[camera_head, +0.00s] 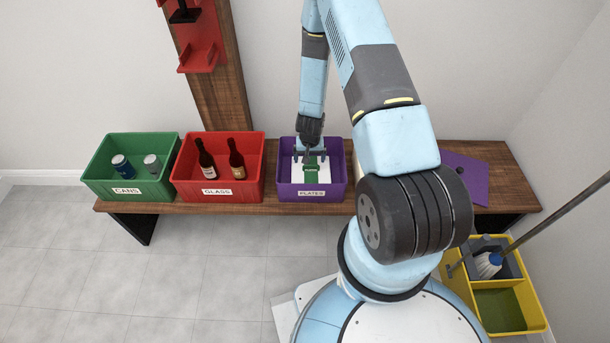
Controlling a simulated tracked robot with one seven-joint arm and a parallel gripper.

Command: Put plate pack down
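The plate pack (302,176) is a white, flat item with a green band, inside the purple crate labelled PLATES (338,194). My gripper (310,157) reaches down into this crate from above, right over the pack's green band. The fingers are small here and partly merge with the pack, so I cannot tell whether they are closed on it. I also cannot tell whether the pack touches the crate floor.
Left of the purple crate on the wooden bench (290,208) stand a red GLASS crate (252,190) with two bottles and a green CANS crate (100,180) with two cans. A purple lid (466,176) lies right. A yellow mop bucket (538,312) stands at lower right.

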